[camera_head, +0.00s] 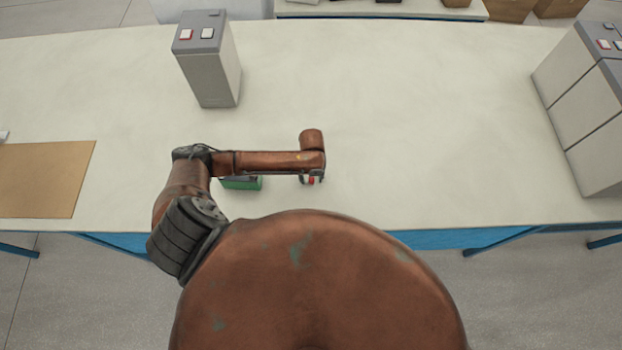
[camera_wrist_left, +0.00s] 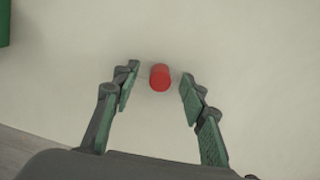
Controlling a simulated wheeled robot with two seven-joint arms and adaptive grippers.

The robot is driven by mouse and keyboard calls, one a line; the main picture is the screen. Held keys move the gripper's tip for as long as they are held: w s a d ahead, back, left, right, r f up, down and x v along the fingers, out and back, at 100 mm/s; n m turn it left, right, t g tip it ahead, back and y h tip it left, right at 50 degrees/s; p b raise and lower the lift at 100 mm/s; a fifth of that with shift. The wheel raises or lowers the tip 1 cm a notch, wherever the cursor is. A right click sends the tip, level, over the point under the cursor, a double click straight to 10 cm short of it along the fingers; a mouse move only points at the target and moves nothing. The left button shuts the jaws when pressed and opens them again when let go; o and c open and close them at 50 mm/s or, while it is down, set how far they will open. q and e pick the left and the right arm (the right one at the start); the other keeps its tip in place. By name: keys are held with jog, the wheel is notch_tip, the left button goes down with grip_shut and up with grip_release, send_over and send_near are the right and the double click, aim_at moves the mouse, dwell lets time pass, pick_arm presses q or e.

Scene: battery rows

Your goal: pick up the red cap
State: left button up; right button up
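The red cap (camera_wrist_left: 160,77) stands on the pale tabletop in the left wrist view, between and close to the tips of my left gripper's fingers (camera_wrist_left: 159,84). The fingers are spread wide, with a visible gap to the cap on each side, and nothing is held. In the head view only a small part of the red cap (camera_head: 311,181) shows, under the end of my copper-coloured left arm. My left gripper (camera_head: 312,178) is mostly hidden there by the arm. My right gripper is in neither view.
A green box (camera_head: 240,184) sits left of the cap, partly behind my arm. A grey battery (camera_head: 210,75) stands farther back. A row of grey batteries (camera_head: 588,110) stands at the right. A brown mat (camera_head: 45,180) lies at the left. The table's middle right is clear.

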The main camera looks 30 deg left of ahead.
pick_arm(q)
jog(key=shift+f, duration=0.25)
jog(key=shift+c, duration=0.5)
jog(key=c, duration=0.8)
jog(key=shift+o, duration=0.2)
jog(key=shift+r, duration=0.15)
